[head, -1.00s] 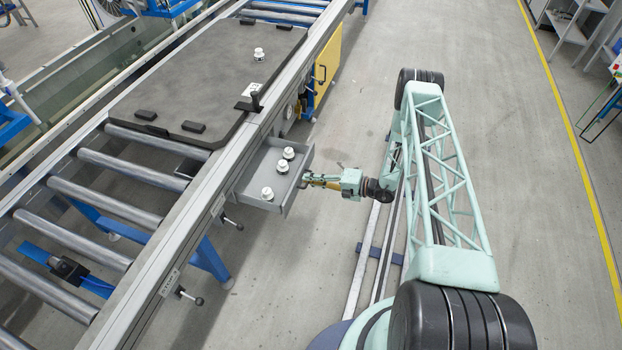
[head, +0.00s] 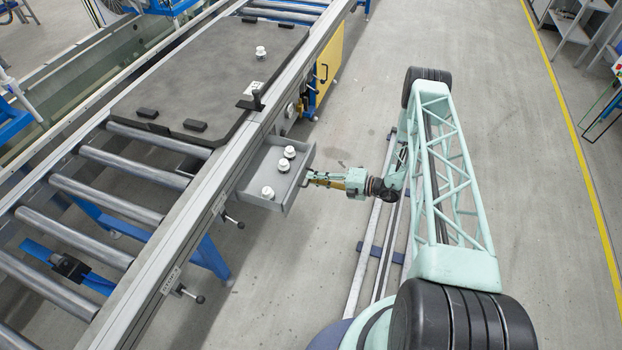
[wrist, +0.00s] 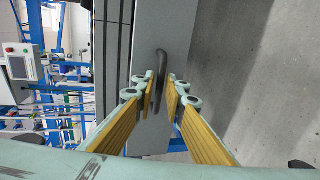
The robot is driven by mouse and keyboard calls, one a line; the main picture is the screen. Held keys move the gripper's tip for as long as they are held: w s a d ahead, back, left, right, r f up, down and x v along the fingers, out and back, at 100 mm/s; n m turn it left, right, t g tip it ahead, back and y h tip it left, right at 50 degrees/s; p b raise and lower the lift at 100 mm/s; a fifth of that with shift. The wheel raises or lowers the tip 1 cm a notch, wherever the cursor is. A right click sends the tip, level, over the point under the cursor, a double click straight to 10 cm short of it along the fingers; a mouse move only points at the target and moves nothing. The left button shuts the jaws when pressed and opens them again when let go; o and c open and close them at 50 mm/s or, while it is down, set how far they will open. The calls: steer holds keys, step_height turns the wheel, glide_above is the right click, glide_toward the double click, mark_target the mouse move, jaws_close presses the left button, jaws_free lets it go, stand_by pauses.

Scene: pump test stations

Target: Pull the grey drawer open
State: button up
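The grey drawer (head: 282,206) stands pulled out from the side of the roller conveyor in the head view, with its inside visible. Several white knobbed parts (head: 283,165) stand upright in it. Its front fills the middle of the wrist view (wrist: 150,30), with the dark bar handle (wrist: 161,66) on it. My gripper (wrist: 160,98) is at the handle, one yellow-padded finger on each side. The fingers are apart, with a gap visible beside the bar. In the head view my gripper (head: 312,178) is just right of the drawer front.
The roller conveyor (head: 150,278) runs along the left, with a dark plate (head: 200,75) carrying another white part. Small clamp levers (head: 190,294) stick out of its near side. A yellow cabinet door (head: 329,62) is beyond the drawer. The floor (head: 300,270) right of the drawer is clear.

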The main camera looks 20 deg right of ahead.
steer(key=v, duration=1)
steer(key=shift+s+d, duration=0.15)
steer(key=shift+s, duration=0.05)
stand_by(0.3)
steer(key=shift+r, duration=0.2)
